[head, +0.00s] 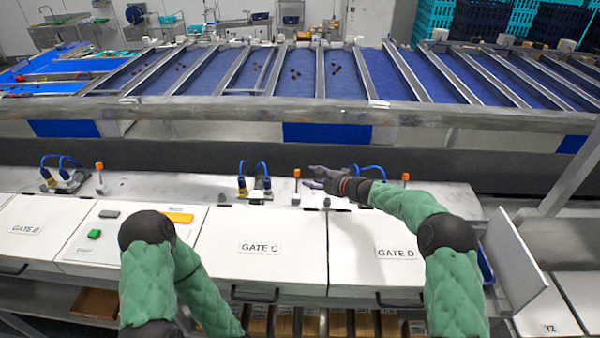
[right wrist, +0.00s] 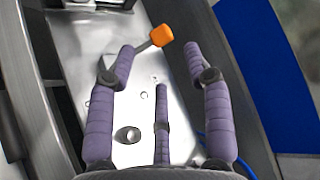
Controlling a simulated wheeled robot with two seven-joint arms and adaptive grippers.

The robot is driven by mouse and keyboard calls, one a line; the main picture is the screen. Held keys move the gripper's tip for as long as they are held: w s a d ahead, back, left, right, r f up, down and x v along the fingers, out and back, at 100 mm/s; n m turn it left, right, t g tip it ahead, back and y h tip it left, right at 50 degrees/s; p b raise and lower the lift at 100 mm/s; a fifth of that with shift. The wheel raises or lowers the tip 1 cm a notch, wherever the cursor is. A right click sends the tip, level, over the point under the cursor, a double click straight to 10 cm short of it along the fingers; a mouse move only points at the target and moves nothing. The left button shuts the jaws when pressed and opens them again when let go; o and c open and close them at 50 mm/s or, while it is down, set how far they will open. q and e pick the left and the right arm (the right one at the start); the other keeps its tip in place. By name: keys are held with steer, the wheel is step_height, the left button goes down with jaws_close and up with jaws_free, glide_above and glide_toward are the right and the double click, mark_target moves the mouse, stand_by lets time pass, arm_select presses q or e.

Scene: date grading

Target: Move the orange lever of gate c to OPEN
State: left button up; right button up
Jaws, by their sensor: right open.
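The orange lever of gate c (head: 297,173) is a short metal stem with an orange knob on the pale ledge behind the GATE C panel (head: 225,252). It looks about upright in the head view. My right gripper (head: 318,178) is just to its right, fingers pointing left. My left gripper is not in view.
Blue hoses on fittings (head: 255,180) stand left of the lever, with more behind my right wrist. Another orange lever (head: 405,177) stands to the right, one (head: 99,166) far left. A metal rail (head: 330,108) and blue sorting lanes lie behind.

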mark_target(299, 174)
steer(key=p+x, duration=0.1)
steer(key=x, duration=0.2)
steer(key=shift+w+a, duration=0.1)
steer(key=shift+w, duration=0.1)
steer(key=shift+w+a+f+p, duration=0.3)
steer(key=shift+w+a, duration=0.1)
steer(key=shift+a, duration=0.2)
steer(key=shift+p+x, duration=0.5)
steer(key=shift+x, duration=0.8)
steer(key=shift+w, duration=0.1)
jaws_close()
